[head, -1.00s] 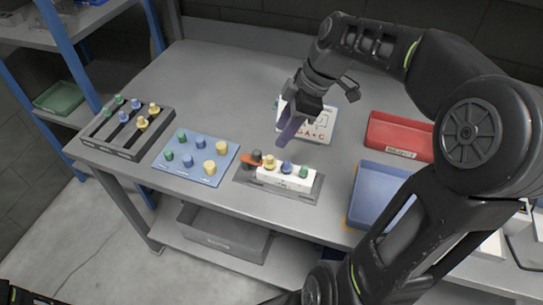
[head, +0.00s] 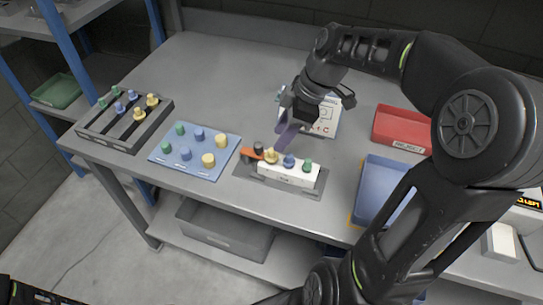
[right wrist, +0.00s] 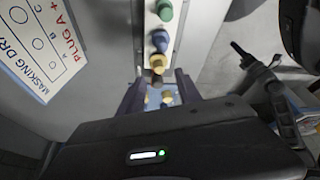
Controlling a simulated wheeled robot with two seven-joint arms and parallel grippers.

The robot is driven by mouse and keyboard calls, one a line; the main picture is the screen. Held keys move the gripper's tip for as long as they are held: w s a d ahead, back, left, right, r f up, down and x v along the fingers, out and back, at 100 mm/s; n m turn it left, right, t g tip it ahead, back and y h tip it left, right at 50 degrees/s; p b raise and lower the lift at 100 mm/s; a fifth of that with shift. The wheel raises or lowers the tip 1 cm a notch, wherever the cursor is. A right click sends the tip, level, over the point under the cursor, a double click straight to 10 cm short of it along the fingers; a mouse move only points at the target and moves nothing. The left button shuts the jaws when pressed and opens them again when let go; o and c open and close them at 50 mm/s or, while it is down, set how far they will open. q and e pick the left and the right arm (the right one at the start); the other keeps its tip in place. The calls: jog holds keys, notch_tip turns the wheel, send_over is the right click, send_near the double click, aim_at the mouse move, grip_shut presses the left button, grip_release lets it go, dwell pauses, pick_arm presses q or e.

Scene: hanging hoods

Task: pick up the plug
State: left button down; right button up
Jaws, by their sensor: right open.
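Several coloured plugs are in view. In the head view, a white block carries a yellow plug (head: 271,156), a blue plug (head: 289,161) and a green plug (head: 307,165). A dark knob (head: 258,147) with an orange part stands at its left end. My right gripper (head: 284,140) is open, just above and behind the block's left part. In the right wrist view, the open jaws (right wrist: 160,95) frame the dark knob and yellow pieces beyond it; contact cannot be told. The green plug (right wrist: 165,10) and blue plug (right wrist: 160,40) show above. My left gripper is out of view.
A slotted rack (head: 110,140) and a blue board (head: 225,158), both with several plugs, lie at the left. A printed card (head: 325,118) lies behind the gripper. A red tray (head: 402,130) and a blue tray (head: 372,185) are at the right. The back-left table is clear.

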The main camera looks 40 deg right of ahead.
aim_at(272, 157)
jog(key=shift+f, duration=0.15)
jog(key=p+x, duration=0.1)
jog(key=x, duration=0.4)
jog(key=shift+w, duration=0.1)
jog(key=shift+c, duration=0.5)
grip_shut()
dwell(0.4)
